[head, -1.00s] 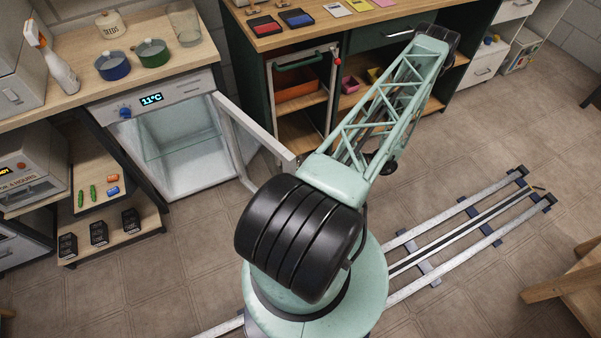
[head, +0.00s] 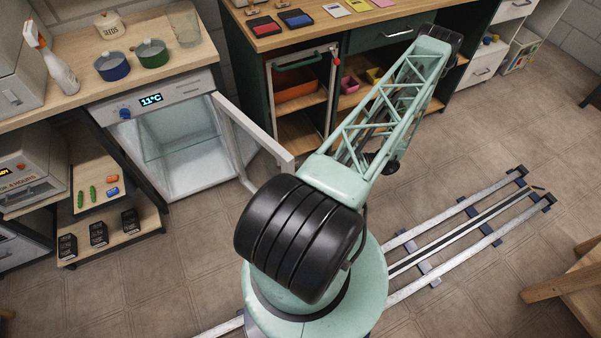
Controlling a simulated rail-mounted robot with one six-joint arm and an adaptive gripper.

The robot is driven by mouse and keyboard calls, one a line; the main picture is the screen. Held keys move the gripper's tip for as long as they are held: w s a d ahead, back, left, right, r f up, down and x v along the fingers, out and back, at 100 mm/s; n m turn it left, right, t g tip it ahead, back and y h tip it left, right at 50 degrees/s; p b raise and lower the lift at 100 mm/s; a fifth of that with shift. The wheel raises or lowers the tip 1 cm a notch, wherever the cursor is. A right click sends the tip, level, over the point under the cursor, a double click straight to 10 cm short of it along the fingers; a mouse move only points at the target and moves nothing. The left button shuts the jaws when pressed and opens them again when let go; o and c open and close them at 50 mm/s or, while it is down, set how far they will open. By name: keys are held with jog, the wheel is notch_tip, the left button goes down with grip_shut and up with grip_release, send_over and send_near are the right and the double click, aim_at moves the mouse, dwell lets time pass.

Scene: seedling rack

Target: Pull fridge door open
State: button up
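The small white fridge (head: 165,100) stands under the counter at the left, with a lit display reading 11°C. Its door (head: 255,135) stands wide open, swung out to the right and toward me, seen nearly edge-on. The lit inside (head: 185,150) shows a glass shelf and looks empty. My arm reaches up and right from its base, to the right of the door. A dark part of it shows below the lattice link, right of the door's free edge. My gripper's fingers are not visible; the arm hides that area.
A green cabinet (head: 240,85) with an open-fronted shelf bay stands right of the fridge. A wheeled shelf unit (head: 140,222) is at the left. Pots, a spray bottle (head: 58,70) and a glass jar (head: 184,25) stand on the counter. Floor before the fridge is clear.

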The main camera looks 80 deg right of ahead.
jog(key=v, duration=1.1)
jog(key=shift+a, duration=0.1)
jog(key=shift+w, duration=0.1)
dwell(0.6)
